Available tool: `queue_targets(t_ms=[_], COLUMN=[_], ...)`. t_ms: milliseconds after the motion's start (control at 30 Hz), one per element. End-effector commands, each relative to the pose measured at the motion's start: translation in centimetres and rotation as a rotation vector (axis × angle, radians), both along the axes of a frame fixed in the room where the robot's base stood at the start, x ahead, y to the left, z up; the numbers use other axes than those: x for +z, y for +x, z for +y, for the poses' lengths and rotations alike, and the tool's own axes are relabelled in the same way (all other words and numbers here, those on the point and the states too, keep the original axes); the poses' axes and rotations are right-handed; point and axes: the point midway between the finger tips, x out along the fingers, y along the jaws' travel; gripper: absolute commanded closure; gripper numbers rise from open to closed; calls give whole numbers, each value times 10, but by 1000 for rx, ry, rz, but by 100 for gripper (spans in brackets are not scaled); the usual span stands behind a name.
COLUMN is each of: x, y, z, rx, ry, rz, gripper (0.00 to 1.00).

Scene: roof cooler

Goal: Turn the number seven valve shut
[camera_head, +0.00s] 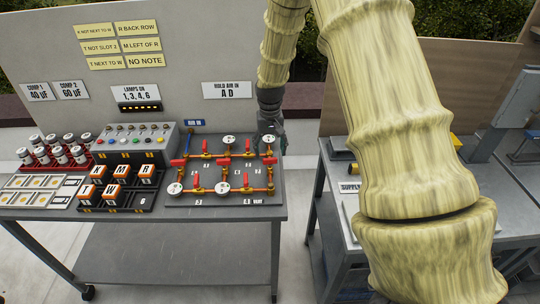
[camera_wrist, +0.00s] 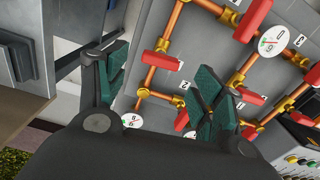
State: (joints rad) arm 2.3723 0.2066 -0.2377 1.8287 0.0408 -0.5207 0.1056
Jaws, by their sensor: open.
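The valve board shows in the head view as copper pipes (camera_head: 205,189) with several red valve handles and white round gauges on a grey panel at the table's right end. The number labels are too small to read surely, so I cannot tell which valve is number seven. My gripper (camera_head: 272,128) is at the board's back right corner, beside a gauge. In the wrist view my gripper (camera_wrist: 162,72) has its green fingers apart, with a red handle (camera_wrist: 164,61) showing between them. I cannot tell whether the fingers touch it. My gripper body hides part of the board.
A lamp-and-button box (camera_head: 125,143), cans in a red rack (camera_head: 62,150), orange-black blocks (camera_head: 118,172) and cards (camera_head: 35,190) fill the table's left. A panel (camera_head: 150,50) with notes stands behind. A second bench (camera_head: 345,160) stands right, across a gap.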

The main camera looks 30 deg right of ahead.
Motion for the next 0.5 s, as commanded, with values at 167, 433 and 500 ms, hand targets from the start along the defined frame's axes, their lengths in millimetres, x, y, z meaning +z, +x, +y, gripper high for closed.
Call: queue_targets(t_ms=[167, 433, 500], x=[34, 68, 73], y=[0, 0, 0], z=[0, 0, 0], rx=[0, 0, 0], ry=[0, 0, 0], rz=[-2, -1, -1], gripper=[32, 32, 32])
